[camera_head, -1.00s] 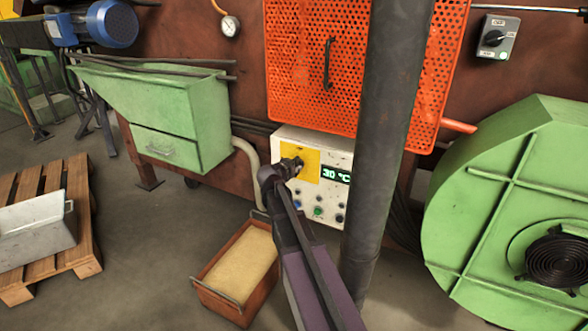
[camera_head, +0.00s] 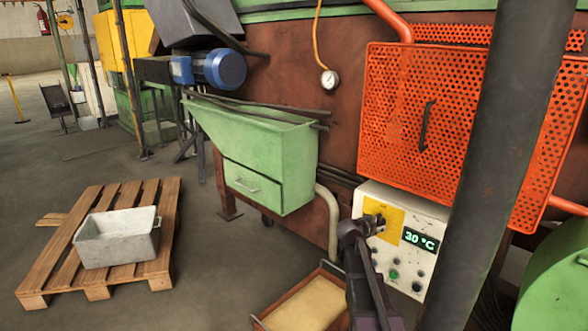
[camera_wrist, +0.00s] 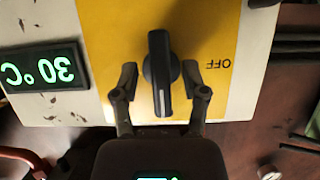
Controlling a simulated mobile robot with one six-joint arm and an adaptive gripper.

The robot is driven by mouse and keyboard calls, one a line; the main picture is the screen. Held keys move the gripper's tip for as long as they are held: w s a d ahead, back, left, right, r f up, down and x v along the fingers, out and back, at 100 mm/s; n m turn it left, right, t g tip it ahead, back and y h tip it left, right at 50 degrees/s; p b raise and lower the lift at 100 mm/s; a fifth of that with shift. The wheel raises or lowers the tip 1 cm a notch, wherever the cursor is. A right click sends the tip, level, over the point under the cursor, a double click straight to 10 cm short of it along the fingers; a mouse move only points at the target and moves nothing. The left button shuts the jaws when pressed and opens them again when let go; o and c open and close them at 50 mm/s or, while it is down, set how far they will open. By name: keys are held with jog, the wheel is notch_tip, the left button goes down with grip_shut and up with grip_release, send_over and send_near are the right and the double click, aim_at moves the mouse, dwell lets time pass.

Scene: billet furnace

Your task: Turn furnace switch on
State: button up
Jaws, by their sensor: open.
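The furnace switch is a black rotary knob (camera_wrist: 158,55) on a yellow plate (camera_wrist: 205,20) in the wrist view. Its long handle stands vertical in that view, with a pale line on its lower half. The word OFF shows upside down to its right. My gripper (camera_wrist: 162,86) is open, with one fingertip on each side of the knob's lower half and small gaps visible. In the head view my gripper (camera_head: 372,224) is at the yellow plate (camera_head: 396,229) on the white control box (camera_head: 372,195) and partly hides the knob. The display (camera_head: 419,240) reads 30 °C.
A thick dark pipe (camera_head: 487,150) stands just right of the control box. An orange perforated guard (camera_head: 400,110) is above it. A tray of sandy material (camera_head: 300,305) lies below. A green hopper (camera_head: 255,145) and a pallet (camera_head: 60,265) with a grey bin (camera_head: 118,240) are left.

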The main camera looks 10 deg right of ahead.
jog(key=s+a+f+n+g+y, duration=0.3)
jog(key=s+a+f+n+y, duration=0.1)
jog(key=s+a, duration=0.45)
jog(key=s+a+f+n+g+y, duration=0.2)
jog(key=s+a+f+n+y, duration=0.15)
jog(key=s+a, duration=0.45)
jog(key=s+a+f+n+g+y, duration=0.35)
jog(key=s+a, duration=0.35)
jog(key=s, duration=0.3)
notch_tip(320, 180, up, 32)
jog(key=p, duration=3.3)
jog(key=shift+w+d+r, duration=0.15)
jog(key=shift+w+r, duration=0.1)
jog(key=shift+w, duration=0.1)
